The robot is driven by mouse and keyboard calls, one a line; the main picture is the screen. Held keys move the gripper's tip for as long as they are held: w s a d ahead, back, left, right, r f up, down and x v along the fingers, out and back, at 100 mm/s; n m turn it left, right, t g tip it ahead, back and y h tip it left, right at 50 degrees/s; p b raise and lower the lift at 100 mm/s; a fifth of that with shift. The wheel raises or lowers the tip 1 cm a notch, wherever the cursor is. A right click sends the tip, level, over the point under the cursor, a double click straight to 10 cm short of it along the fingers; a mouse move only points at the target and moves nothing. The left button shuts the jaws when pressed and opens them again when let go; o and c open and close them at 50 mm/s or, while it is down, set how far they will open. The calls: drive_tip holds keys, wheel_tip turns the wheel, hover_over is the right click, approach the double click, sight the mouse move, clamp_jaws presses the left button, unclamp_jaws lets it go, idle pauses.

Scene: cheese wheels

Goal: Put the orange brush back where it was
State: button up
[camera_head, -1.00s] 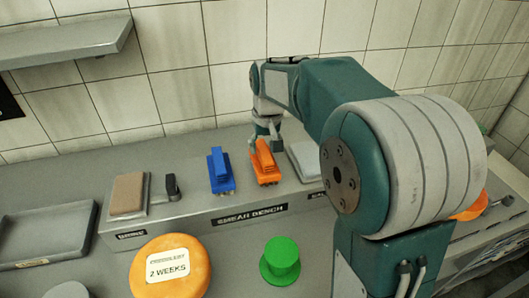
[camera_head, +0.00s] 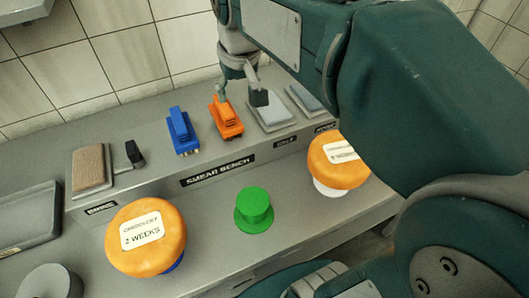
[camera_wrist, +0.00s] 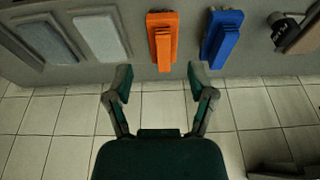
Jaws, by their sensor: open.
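The orange brush (camera_head: 226,118) stands on the raised ledge labelled Smear Bench, between the blue brush (camera_head: 182,131) and a pale pad. My gripper (camera_head: 241,94) is open and empty at the wall side of the orange brush. In the wrist view, the orange brush (camera_wrist: 162,40) lies beyond and between my spread fingertips (camera_wrist: 160,77), with a visible gap. The blue brush (camera_wrist: 221,38) is beside it to the right. One finger hides part of the pale pad in the head view.
Two pale pads (camera_head: 270,115) (camera_head: 306,99) lie right of the orange brush. A brown pad (camera_head: 90,168) and a dark-handled item (camera_head: 134,153) are at left. Two orange cheese wheels (camera_head: 146,238) (camera_head: 338,158) and a green knob-like piece (camera_head: 254,209) stand in front. The tiled wall is close behind.

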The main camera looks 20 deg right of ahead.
drive_tip(key=s+f+t, duration=0.1)
drive_tip(key=s+f, duration=0.2)
drive_tip(key=s, duration=0.4)
drive_tip(key=s+f+t, duration=0.1)
drive_tip(key=s+f, duration=0.2)
drive_tip(key=s, duration=0.4)
drive_tip(key=shift+s+f+t, duration=0.2)
drive_tip(key=shift+f+t, duration=0.1)
drive_tip(key=shift+f, duration=0.1)
